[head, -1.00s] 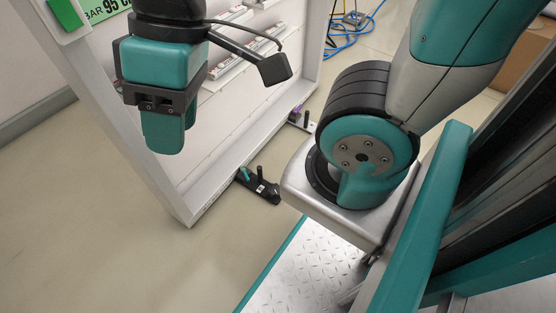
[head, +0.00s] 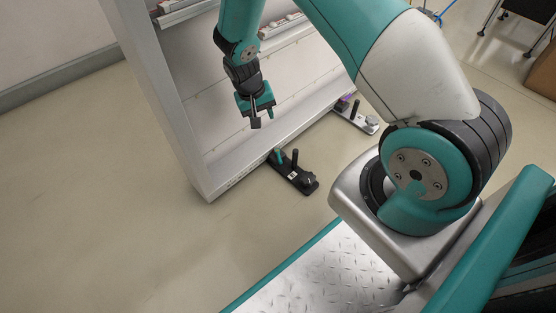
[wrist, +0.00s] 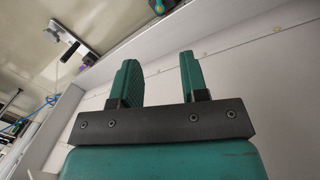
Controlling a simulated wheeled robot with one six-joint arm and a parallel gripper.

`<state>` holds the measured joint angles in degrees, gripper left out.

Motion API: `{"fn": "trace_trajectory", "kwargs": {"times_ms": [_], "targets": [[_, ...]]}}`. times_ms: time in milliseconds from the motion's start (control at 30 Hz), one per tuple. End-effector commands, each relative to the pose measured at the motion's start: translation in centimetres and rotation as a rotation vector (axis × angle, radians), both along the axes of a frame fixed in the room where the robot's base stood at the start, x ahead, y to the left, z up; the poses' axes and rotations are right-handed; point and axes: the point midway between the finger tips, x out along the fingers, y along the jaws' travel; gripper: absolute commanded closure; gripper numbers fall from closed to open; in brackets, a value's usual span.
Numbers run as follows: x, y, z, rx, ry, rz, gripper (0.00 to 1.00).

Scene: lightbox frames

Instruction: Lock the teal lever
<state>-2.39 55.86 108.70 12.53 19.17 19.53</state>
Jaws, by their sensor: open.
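The teal lever (head: 278,156) is a short teal handle on a black base plate (head: 303,182), beside a black upright post, low at the foot of the white frame in the head view. My gripper (head: 257,112) hangs above and a little left of the lever, clear of it, in front of the frame's panel. In the wrist view my gripper's teal fingers (wrist: 158,75) stand apart with nothing between them.
A second unit with a purple part (head: 344,104) and a light plate (head: 369,125) sits further right along the frame (head: 190,150). The wrist view shows a light plate with a black knob (wrist: 64,37). The floor left of the lever is clear.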

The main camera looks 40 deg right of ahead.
Motion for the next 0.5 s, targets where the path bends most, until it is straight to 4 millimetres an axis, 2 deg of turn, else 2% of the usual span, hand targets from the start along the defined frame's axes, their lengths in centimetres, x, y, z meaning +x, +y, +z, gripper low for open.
{"fn": "trace_trajectory", "kwargs": {"times_ms": [33, 100, 367, 500], "targets": [[0.0, -0.2, -1.6, -0.011, 0.013, -0.014, 0.59], [0.0, -0.3, -3.0, -0.023, 0.022, -0.03, 0.59], [-0.2, -0.8, -6.3, -0.035, 0.032, -0.048, 0.59], [-0.5, -1.5, -9.2, -0.034, 0.032, -0.048, 0.59]]}}
